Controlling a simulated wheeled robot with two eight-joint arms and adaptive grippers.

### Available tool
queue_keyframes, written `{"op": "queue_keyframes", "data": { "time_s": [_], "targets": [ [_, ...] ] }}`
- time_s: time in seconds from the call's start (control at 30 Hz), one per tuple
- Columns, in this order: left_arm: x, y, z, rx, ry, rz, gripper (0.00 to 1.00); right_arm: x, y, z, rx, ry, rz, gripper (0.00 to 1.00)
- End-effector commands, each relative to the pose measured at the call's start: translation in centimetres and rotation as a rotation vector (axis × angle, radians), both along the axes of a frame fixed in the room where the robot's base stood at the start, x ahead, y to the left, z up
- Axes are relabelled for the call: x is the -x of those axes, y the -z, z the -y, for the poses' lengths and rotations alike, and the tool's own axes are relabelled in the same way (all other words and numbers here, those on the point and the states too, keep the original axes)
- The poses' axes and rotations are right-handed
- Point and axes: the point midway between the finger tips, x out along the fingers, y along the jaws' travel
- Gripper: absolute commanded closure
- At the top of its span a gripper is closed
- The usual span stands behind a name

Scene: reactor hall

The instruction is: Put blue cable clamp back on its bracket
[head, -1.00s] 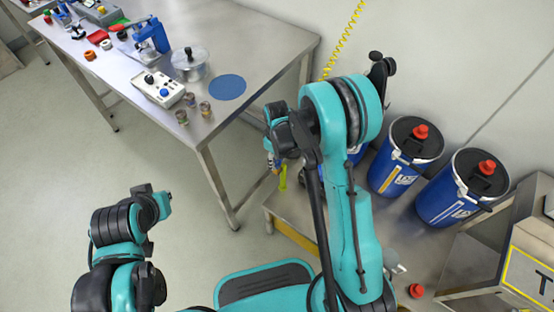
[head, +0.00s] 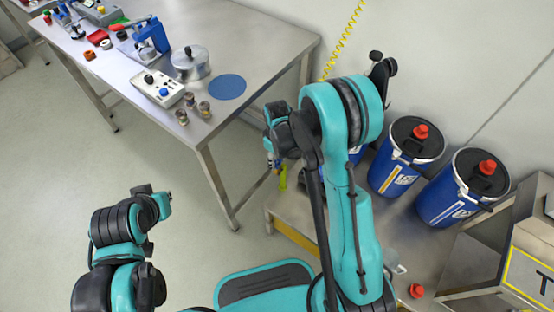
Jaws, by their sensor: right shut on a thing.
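My right gripper (head: 275,163) shows small, beyond my right arm, between the steel table and the low bench. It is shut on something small. A bit of blue shows at its fingers, which fits the blue cable clamp, but my fingers and wrist hide most of it. A thin yellow-green piece (head: 283,179) shows just below the fingers; I cannot tell if it touches them. I cannot make out the bracket. My left arm is folded at the lower left, and its gripper cannot be seen.
A steel table (head: 272,48) holds a blue press (head: 155,38), a lidded pot (head: 190,63), a control box (head: 157,88) and a blue disc (head: 227,87). Blue drums (head: 405,158) with red caps stand at right by a low metal bench (head: 283,212). Open floor lies left.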

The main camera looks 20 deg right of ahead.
Motion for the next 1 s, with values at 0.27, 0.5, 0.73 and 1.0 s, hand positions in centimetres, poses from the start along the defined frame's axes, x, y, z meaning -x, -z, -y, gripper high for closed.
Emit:
{"op": "queue_keyframes", "data": {
  "time_s": [0.27,0.5,0.73,1.0],
  "targets": [
    [0.00,0.32,0.00,0.000,0.000,0.000,1.00,-0.01,0.03,-0.01,0.000,0.000,0.000,0.78],
    [0.00,0.28,0.00,0.000,0.000,0.000,1.00,-0.01,-0.01,0.00,0.000,0.000,0.000,0.78],
    [0.00,0.40,0.00,0.000,0.000,0.000,1.00,-0.01,0.21,0.00,0.000,0.000,0.000,0.78],
    [0.00,0.63,0.00,0.000,0.000,0.000,1.00,-0.01,0.64,0.00,0.000,0.000,0.000,0.78]
  ]
}}
